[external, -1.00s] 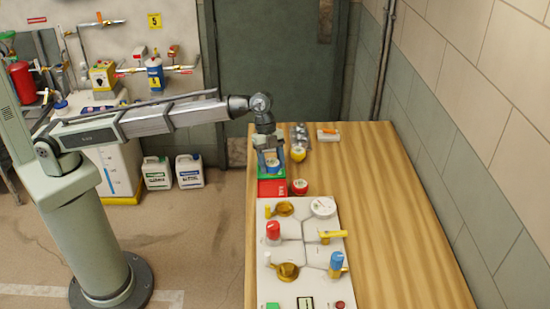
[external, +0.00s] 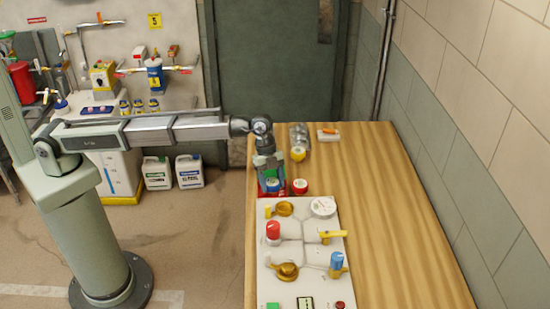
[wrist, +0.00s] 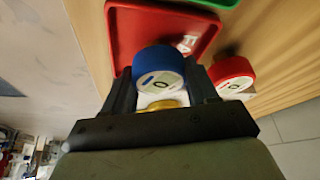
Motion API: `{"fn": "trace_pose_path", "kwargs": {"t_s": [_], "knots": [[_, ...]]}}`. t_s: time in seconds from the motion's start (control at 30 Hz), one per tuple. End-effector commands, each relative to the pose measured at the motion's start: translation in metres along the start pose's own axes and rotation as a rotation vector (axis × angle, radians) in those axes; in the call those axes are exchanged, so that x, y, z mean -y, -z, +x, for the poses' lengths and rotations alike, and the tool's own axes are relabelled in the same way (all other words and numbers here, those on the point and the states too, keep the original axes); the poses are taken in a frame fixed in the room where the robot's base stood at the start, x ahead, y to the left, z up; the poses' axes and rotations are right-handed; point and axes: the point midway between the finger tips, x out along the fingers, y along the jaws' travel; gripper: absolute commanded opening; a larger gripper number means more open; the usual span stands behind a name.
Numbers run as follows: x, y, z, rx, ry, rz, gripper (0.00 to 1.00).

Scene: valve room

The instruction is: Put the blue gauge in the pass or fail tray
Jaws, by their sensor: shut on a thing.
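My gripper (external: 270,180) is shut on the blue gauge (external: 273,185). In the wrist view the blue gauge (wrist: 159,74) sits between the two dark fingers, its white face showing. The red tray (wrist: 200,22) with white lettering lies beyond the gauge, which overlaps its near edge in that view. In the external view the red tray (external: 282,191) is mostly hidden by my gripper. A green tray (wrist: 218,2) shows at the top edge of the wrist view. I cannot tell how high the gauge is above the tray.
A red gauge (external: 300,186) stands just right of the red tray, and a yellow gauge (external: 298,153) farther back. The white valve panel (external: 300,250) with knobs and handles lies close in front. The wooden table (external: 390,220) is clear on the right.

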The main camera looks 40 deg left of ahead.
Motion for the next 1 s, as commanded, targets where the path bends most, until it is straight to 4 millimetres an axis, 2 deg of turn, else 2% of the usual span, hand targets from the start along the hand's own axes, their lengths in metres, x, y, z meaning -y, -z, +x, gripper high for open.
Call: {"fn": "trace_pose_path", "kwargs": {"t_s": [0.1, 0.13, 0.4, 0.73, 0.87, 1.0], "knots": [[0.000, -0.001, 0.002, 0.000, 0.000, 0.000, 0.14], [0.000, -0.001, 0.003, 0.000, 0.000, 0.000, 0.59], [0.000, -0.001, 0.002, 0.000, 0.000, 0.000, 0.83], [0.000, 0.000, -0.002, 0.000, 0.000, 0.000, 0.83], [0.000, 0.000, -0.018, -0.001, 0.001, -0.001, 0.83], [0.000, 0.000, -0.043, -0.001, 0.001, -0.001, 0.83]]}}
